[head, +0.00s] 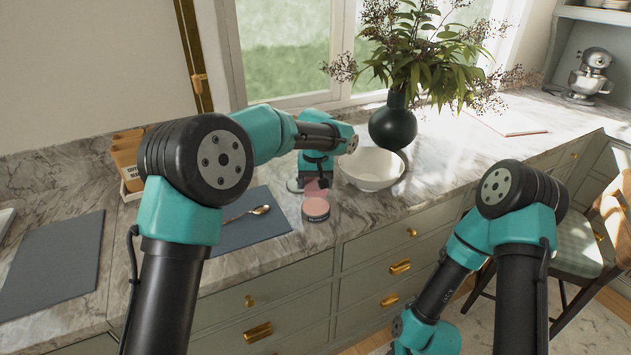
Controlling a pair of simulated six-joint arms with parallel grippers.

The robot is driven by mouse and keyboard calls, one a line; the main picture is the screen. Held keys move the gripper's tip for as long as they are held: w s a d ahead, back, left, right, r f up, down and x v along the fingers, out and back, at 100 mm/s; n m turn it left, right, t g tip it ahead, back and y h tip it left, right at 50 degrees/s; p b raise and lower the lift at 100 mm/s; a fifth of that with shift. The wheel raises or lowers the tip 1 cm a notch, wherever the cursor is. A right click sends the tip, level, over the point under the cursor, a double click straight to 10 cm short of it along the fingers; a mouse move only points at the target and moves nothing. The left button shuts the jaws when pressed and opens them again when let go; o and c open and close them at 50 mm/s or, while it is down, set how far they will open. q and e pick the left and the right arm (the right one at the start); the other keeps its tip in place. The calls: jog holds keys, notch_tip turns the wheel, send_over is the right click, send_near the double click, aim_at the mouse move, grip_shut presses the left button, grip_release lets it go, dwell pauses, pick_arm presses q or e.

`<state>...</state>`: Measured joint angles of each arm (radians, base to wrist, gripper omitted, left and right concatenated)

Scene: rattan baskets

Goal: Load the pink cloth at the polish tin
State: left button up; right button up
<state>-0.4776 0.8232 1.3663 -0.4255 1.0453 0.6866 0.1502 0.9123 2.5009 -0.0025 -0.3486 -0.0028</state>
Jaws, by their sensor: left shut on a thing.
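The polish tin (316,209) is a small round tin with a pinkish top and a dark side band, standing on the marble counter near its front edge. The pink cloth (313,190) hangs just above and behind the tin, partly overlapping its far rim in the head view. I cannot tell whether the cloth touches the tin. My left gripper (322,182) points down over the counter and is shut on the pink cloth. My right arm is folded low at the right, and its gripper does not show clearly.
A white bowl (373,170) stands close to the right of my left gripper, with a dark vase (393,125) of branches behind it. A spoon (247,214) lies on a grey mat (232,238) to the left. The counter right of the bowl is clear.

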aim_at(316, 206)
pick_arm(q)
jog(key=shift+f, duration=2.9)
jog(key=shift+f, duration=0.55)
jog(key=shift+r, duration=0.15)
jog(key=shift+r, duration=3.4)
jog(key=s+a+r, duration=0.3)
jog(key=s, duration=0.3)
jog(key=s+a+r, duration=0.3)
jog(key=s+a, duration=0.1)
jog(key=s, duration=0.3)
jog(key=shift+s+r, duration=0.2)
jog(key=shift+s, duration=0.05)
